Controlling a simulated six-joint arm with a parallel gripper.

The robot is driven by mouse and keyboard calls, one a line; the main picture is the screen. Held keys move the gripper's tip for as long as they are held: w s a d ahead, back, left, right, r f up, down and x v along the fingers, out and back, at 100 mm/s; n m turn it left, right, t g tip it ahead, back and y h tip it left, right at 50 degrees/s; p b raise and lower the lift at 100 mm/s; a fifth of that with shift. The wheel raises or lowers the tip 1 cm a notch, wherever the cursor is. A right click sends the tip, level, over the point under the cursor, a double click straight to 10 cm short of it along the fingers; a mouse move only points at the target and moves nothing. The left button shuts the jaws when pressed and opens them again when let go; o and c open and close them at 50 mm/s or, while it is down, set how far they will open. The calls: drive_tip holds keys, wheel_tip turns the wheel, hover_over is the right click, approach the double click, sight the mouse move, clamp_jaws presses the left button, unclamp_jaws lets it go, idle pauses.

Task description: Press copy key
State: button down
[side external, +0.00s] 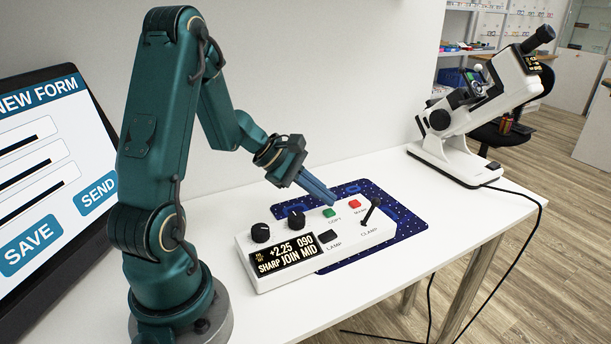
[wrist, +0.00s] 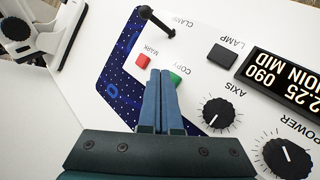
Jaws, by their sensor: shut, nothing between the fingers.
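A white control panel (side external: 310,233) lies on the table. Its green COPY key (side external: 329,212) is beside the red MARK key (side external: 355,204). My gripper (side external: 334,204) is shut and empty, its blue fingers slanting down to the right with tips close to the COPY key. In the wrist view, the tips (wrist: 160,72) are right beside the green key (wrist: 175,79) and partly cover its edge, with the red key (wrist: 143,61) just beyond them. I cannot tell whether the tips touch the green key or whether it is pressed in.
Knobs (side external: 260,232), a dark LAMP key (side external: 327,236), an upright CLAMP lever (side external: 371,210) and a display (side external: 285,257) share the panel. A dark blue dotted mat (side external: 405,222) lies under it. A white lensmeter-like instrument (side external: 465,125) stands at right; a screen (side external: 45,170) stands at left.

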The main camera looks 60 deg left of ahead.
sight(323, 210)
drive_tip(key=shift+f, duration=0.35)
drive_tip(key=shift+f, duration=0.55)
idle(0.7)
drive_tip(key=shift+r, duration=1)
drive_tip(key=shift+r, duration=2.55)
